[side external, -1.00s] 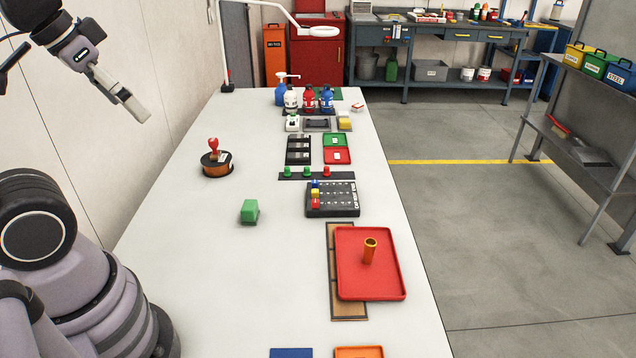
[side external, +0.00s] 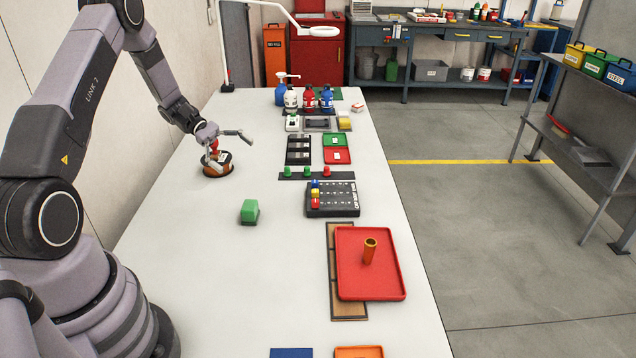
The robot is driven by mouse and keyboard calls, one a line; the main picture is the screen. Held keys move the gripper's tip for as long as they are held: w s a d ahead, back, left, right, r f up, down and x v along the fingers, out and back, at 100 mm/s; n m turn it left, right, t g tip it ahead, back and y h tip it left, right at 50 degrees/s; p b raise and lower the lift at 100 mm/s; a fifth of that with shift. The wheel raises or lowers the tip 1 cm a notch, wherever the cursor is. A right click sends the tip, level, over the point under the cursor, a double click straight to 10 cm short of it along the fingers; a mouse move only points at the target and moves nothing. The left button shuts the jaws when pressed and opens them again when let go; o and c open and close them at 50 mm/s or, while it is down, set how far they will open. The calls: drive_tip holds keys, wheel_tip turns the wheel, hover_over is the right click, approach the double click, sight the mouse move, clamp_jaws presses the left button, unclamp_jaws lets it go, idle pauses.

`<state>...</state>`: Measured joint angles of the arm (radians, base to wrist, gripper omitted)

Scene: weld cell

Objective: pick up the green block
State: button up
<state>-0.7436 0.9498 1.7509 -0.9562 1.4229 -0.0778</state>
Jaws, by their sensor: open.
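The green block (side external: 249,212) lies alone on the bare white table, left of the black rack. My gripper (side external: 228,146) is open, its fingers spread apart. It is beyond and to the left of the green block, clear of it, by the red-handled stamp (side external: 216,164) on its round orange and black base. One finger overlaps the red handle in the picture; I cannot tell whether it touches. Nothing shows between the fingers.
A black rack (side external: 345,206) with small coloured blocks stands right of the green block. Bottles (side external: 309,99) stand at the far end. The white table (side external: 215,270) is clear around the block.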

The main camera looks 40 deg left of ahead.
sight(249, 204)
drive_tip(key=a+f+n+t, duration=0.2)
drive_tip(key=f, duration=0.3)
drive_tip(key=s+a+f+n+t, duration=0.1)
drive_tip(key=a+f+n+t, duration=0.1)
drive_tip(key=f, duration=0.3)
drive_tip(key=s+a+f+n+t, duration=0.1)
drive_tip(key=a+f+n+t, duration=0.2)
drive_tip(key=f+n+t, duration=0.1)
drive_tip(key=shift+f+h, duration=0.3)
drive_tip(key=shift+f, duration=0.55)
drive_tip(key=shift+s+f+n+t, duration=0.1)
drive_tip(key=shift+f+n+t, duration=0.2)
drive_tip(key=shift+n, duration=0.1)
drive_tip(key=x, duration=0.7)
drive_tip(key=shift+d, duration=0.1)
drive_tip(key=c, duration=1.2)
drive_tip(key=shift+c, duration=0.2)
